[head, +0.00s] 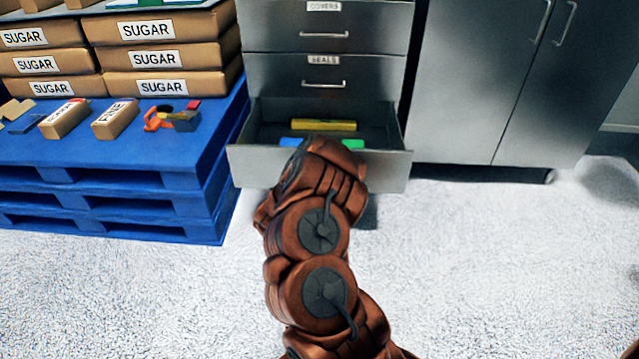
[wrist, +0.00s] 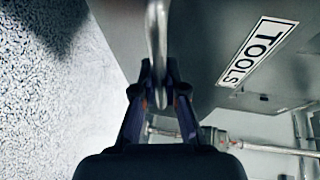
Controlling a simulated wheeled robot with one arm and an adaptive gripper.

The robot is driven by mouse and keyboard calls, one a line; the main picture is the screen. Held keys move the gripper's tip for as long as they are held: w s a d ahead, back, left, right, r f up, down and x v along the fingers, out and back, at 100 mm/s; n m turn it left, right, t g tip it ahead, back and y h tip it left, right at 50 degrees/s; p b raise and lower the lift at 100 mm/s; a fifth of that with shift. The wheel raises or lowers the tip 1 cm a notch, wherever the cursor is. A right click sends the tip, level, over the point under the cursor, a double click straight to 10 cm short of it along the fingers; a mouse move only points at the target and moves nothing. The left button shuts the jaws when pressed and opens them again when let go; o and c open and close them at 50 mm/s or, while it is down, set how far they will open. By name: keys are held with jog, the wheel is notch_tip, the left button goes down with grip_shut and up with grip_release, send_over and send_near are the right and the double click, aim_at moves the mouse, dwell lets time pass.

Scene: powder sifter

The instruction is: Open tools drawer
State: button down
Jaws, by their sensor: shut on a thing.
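The tools drawer (head: 390,170) is the lowest drawer of the grey metal cabinet in the head view. It stands pulled out, with a yellow item (head: 323,125), a blue item and a green item (head: 353,144) inside. In the wrist view its front bears a TOOLS label (wrist: 257,52). My gripper (wrist: 160,92) is shut on the drawer's metal handle (wrist: 157,35). In the head view my arm hides the gripper, the handle and part of the drawer front.
Drawers labelled COVERS (head: 324,20) and SEALS (head: 324,75) above are closed. Blue pallets (head: 110,165) with sugar boxes (head: 155,57) and small items stand on the left. A closed grey cabinet (head: 480,80) stands on the right. The pale floor (head: 500,270) in front is clear.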

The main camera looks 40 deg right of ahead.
dwell(0.3)
jog(key=c, duration=1.2)
grip_release()
jog(key=shift+s+a, duration=0.1)
jog(key=shift+a, duration=0.05)
jog(key=v, duration=1.1)
jog(key=shift+a, duration=0.3)
jog(key=shift+r, duration=0.15)
